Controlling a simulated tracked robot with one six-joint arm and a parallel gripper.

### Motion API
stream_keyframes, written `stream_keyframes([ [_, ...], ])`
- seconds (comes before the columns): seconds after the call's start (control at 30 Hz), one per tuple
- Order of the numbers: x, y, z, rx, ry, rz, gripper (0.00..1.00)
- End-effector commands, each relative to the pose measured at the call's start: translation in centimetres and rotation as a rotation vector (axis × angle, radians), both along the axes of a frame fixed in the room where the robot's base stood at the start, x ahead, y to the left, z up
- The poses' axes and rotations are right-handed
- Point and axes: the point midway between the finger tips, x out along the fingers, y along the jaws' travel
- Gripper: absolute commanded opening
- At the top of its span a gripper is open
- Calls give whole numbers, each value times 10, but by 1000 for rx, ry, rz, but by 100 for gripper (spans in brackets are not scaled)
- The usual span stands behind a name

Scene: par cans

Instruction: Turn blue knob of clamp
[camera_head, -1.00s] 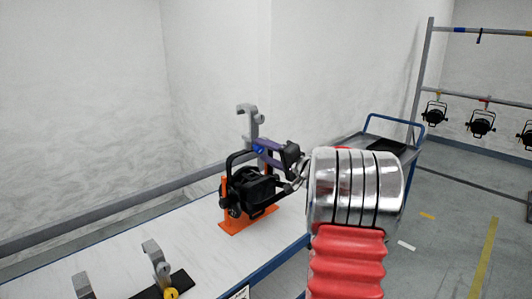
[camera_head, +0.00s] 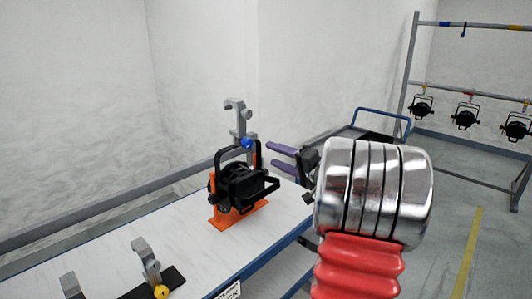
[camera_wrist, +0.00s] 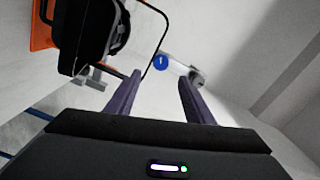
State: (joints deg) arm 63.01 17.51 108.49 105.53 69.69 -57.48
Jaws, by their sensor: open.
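The clamp (camera_head: 239,122) is a grey hook on top of a black par can (camera_head: 240,187), which stands upright in an orange stand (camera_head: 222,223) on the white table. The clamp's blue knob (camera_head: 246,143) faces my side. The knob also shows in the wrist view (camera_wrist: 161,62), ahead of and between my purple fingers. My gripper (camera_head: 271,158) is open and empty, to the right of the clamp and apart from the knob. Its fingers also show in the wrist view (camera_wrist: 155,88).
Another clamp (camera_head: 146,258) with a yellow knob (camera_head: 161,292) stands at the table's near end, with a further grey clamp (camera_head: 71,286) to its left. A cart (camera_head: 372,134) and a rack (camera_head: 403,80) with hanging lamps stand behind at right. The table (camera_head: 185,238) is bare between the clamps.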

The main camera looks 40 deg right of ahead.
Motion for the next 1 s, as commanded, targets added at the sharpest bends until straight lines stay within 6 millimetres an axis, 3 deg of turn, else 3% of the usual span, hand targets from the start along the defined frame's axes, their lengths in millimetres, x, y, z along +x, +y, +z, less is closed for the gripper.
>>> stream_keyframes([
  [0.1,-18,-1,0,-1,0,-2,48],
  [0.3,-32,-1,0,0,0,0,48],
  [1.0,-32,-1,0,15,0,0,48],
])
